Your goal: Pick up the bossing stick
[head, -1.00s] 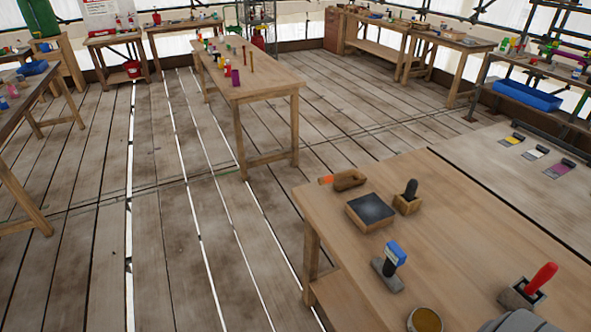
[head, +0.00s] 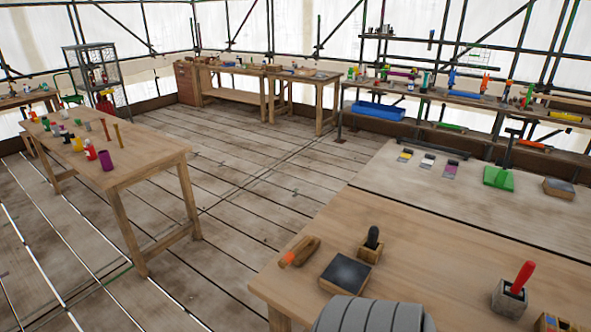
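A brown wooden tool with an orange patch at one end (head: 299,252) lies on the near bench (head: 440,262), at its back left edge. It may be the bossing stick, but its kind is not certain at this size. No gripper touches it. Neither of my grippers is in view. A grey ribbed rounded shape at the bottom middle looks like part of my own arm; it hides some of the bench front.
Beside the tool are a dark-topped block (head: 347,272) and a wooden holder with a black-handled tool (head: 371,246). A red-handled tool in a grey block (head: 514,290) stands to the right. A long table (head: 140,165) stands left, with open floor between.

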